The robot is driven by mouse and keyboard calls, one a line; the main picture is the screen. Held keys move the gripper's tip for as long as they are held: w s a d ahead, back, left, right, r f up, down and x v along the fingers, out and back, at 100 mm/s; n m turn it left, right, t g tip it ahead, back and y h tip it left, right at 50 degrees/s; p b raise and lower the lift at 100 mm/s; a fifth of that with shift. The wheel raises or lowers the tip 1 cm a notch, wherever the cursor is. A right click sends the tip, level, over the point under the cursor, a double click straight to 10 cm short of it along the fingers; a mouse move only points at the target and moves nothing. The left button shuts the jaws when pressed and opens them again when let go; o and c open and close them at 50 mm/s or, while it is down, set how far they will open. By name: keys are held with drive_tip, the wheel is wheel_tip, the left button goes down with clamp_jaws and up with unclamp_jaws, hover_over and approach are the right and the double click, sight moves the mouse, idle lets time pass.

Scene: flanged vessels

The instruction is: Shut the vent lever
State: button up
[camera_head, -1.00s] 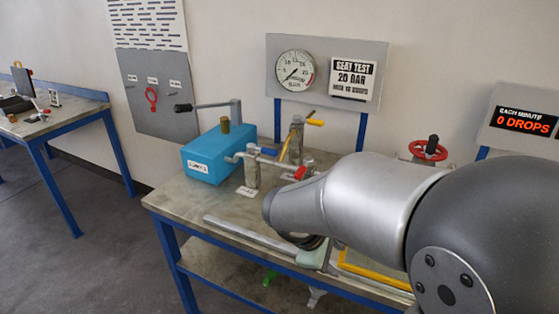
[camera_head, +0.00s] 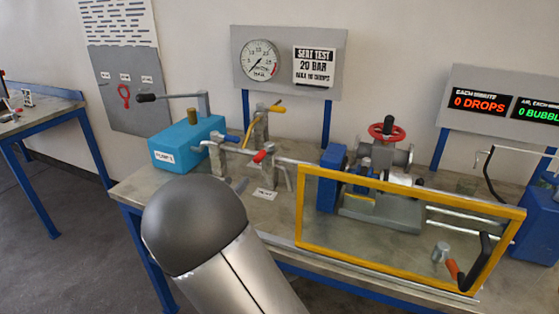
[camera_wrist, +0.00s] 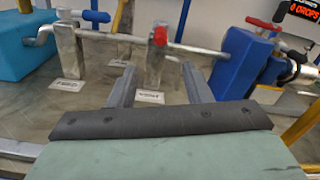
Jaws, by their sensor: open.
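Three small valve levers stand on the bench. A red lever (camera_head: 261,157) sits on a post on the pipe, with a label card in front. A blue lever (camera_head: 228,138) is on the post to its left, and a yellow lever (camera_head: 277,109) is farther back. In the head view my arm hides most of the gripper.
A blue pump box (camera_head: 186,145) with a long handle stands at the left. A yellow guard frame (camera_head: 395,272) stands right of the red-lever post, before a red-handwheel valve (camera_head: 386,132). A gauge panel (camera_head: 336,40) is behind. Bare bench top (camera_head: 135,189) shows at the left edge.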

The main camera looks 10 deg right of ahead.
sight(262, 156)
drive_tip(key=p+x, duration=0.3)
drive_tip(key=x, duration=1.4)
drive_tip(key=shift+w+d, duration=0.15)
drive_tip(key=shift+d, duration=0.05)
clamp_jaws()
drive_tip(key=shift+f, duration=0.15)
